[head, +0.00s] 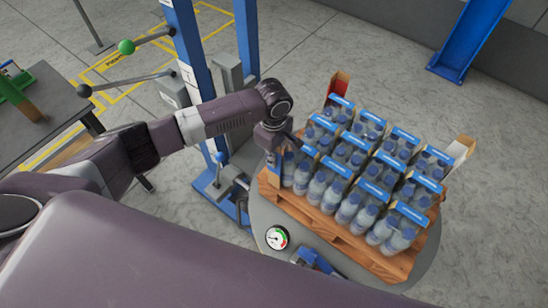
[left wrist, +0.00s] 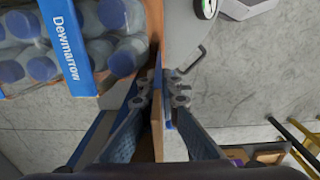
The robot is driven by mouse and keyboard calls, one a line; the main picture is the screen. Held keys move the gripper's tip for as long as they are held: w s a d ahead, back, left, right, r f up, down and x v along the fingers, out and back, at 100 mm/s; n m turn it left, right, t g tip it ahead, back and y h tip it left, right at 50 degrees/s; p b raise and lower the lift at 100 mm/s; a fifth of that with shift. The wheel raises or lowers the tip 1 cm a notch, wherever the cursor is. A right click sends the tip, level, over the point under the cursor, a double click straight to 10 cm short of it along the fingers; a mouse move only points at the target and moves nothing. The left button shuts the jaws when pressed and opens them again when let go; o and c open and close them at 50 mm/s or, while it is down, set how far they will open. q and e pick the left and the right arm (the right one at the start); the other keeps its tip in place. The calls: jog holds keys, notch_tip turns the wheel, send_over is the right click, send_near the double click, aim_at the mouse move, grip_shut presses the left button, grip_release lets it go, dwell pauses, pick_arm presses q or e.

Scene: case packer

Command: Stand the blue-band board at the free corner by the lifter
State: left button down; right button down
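My left gripper (head: 284,147) is at the left corner of the loaded wooden pallet (head: 335,228), on the side by the blue lifter (head: 190,50). In the left wrist view, my left gripper (left wrist: 163,92) has its fingers on both faces of a thin brown board (left wrist: 157,130) with a blue strip along it, the blue-band board. The board stands edge-on beside the bottle packs (left wrist: 85,45). Its lower end is hidden, so I cannot tell whether it rests on the pallet. My right gripper is not in view.
A red-marked board (head: 338,86) stands at the pallet's back corner and a pale one (head: 461,150) at the right corner. The pallet sits on a round grey turntable (head: 262,215) with a gauge (head: 277,237). A workbench (head: 45,105) is at left.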

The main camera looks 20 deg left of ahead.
pick_arm(q)
jog(key=c, duration=2.4)
grip_release()
jog(key=shift+s+f, duration=0.1)
jog(key=shift+f, duration=0.15)
jog(key=shift+w+r, duration=0.15)
jog(key=shift+w, duration=0.05)
jog(key=shift+r, duration=0.35)
notch_tip(320, 180, up, 11)
jog(key=shift+s+f+b, duration=0.1)
jog(key=shift+f+b, duration=0.1)
jog(key=shift+b, duration=0.4)
jog(key=shift+r, duration=0.5)
jog(key=shift+f, duration=0.1)
